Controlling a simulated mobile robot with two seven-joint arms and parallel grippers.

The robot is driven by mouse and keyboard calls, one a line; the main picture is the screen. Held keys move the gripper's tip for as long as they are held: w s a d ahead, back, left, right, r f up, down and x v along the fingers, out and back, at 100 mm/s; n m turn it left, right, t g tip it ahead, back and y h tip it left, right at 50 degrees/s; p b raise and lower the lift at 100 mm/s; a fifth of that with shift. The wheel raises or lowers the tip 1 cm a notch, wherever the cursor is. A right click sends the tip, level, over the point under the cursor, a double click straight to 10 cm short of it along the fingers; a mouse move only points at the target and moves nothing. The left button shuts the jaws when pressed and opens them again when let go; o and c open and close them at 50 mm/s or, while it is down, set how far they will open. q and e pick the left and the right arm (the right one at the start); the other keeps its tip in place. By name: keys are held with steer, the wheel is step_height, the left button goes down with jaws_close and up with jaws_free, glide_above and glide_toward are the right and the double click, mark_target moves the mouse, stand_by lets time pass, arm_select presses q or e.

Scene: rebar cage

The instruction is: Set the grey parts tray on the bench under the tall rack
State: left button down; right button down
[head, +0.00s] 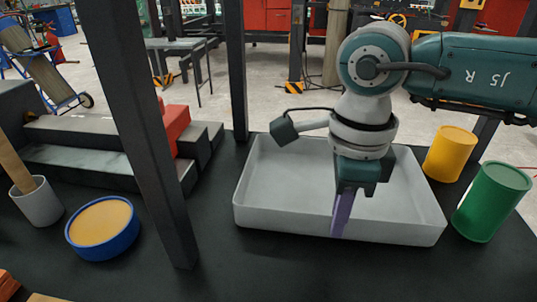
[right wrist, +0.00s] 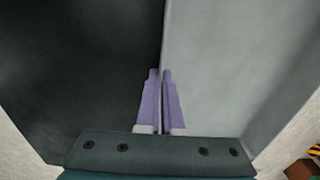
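The grey parts tray (head: 400,232) is a wide, shallow, open box. It sits on the black bench, to the right of a dark rack post (head: 150,130), and looks empty. My right gripper (head: 338,230) comes down from above onto the tray's near wall. In the right wrist view the purple fingers (right wrist: 161,85) are close together with the thin edge of the tray (right wrist: 215,60) running between them. The fingers look shut on that wall. Part of the tray's inside is hidden behind my right arm. My left gripper is not in view.
A yellow can (head: 450,155) and a green can (head: 491,202) stand close to the tray's right side. Left of the front post are a blue round tub (head: 103,228), a grey cup (head: 38,203) and dark stepped blocks (head: 90,165). Another rack post (head: 236,70) stands behind the tray's left corner.

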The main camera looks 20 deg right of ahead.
steer(key=c, duration=1.1)
jaws_free()
step_height(320, 180, up, 12)
steer(key=shift+r+p, duration=0.15)
steer(key=shift+p, duration=0.15)
